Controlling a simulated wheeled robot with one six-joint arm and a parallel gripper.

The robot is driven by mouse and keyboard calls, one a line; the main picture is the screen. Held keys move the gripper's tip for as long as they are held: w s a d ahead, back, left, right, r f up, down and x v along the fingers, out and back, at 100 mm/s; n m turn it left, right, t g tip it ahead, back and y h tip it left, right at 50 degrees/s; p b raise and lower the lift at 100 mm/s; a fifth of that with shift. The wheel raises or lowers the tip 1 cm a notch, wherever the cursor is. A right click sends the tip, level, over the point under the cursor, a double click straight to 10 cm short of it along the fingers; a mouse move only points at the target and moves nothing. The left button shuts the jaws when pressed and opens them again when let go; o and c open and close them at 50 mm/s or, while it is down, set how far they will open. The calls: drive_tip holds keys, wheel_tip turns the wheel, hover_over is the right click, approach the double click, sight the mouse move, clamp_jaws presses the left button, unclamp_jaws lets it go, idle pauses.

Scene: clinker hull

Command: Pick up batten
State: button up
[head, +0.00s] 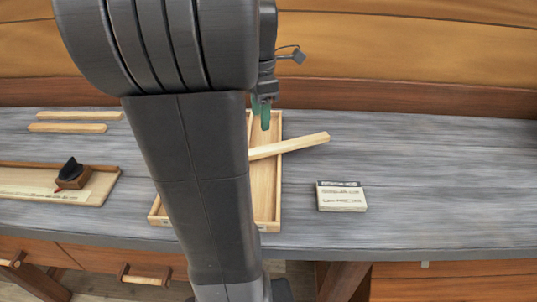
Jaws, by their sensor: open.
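A pale wooden batten (300,144) lies slanted across the shallow wooden tray (270,222), its right end sticking out past the tray's right side. Its left part is hidden behind my arm. Two more pale battens, an upper one (80,115) and a lower one (67,128), lie side by side on the bench at the back left. My gripper (261,114) is open, with green fingertips, near the far end of the tray, behind the slanted batten in this view. It appears empty; its height above the bench is hard to tell.
A small printed box (342,196) sits right of the tray on the grey bench (430,180). The bench's right side is clear. A planked wooden hull (400,50) rises behind.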

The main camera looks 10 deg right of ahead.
sight(262, 149)
drive_tip(key=f, duration=1.1)
drive_tip(key=shift+w+d+b, duration=0.1)
drive_tip(key=shift+w+b, duration=0.1)
drive_tip(key=shift+b, duration=0.15)
drive_tip(key=shift+c, duration=0.2)
drive_tip(key=shift+r, duration=0.1)
clamp_jaws()
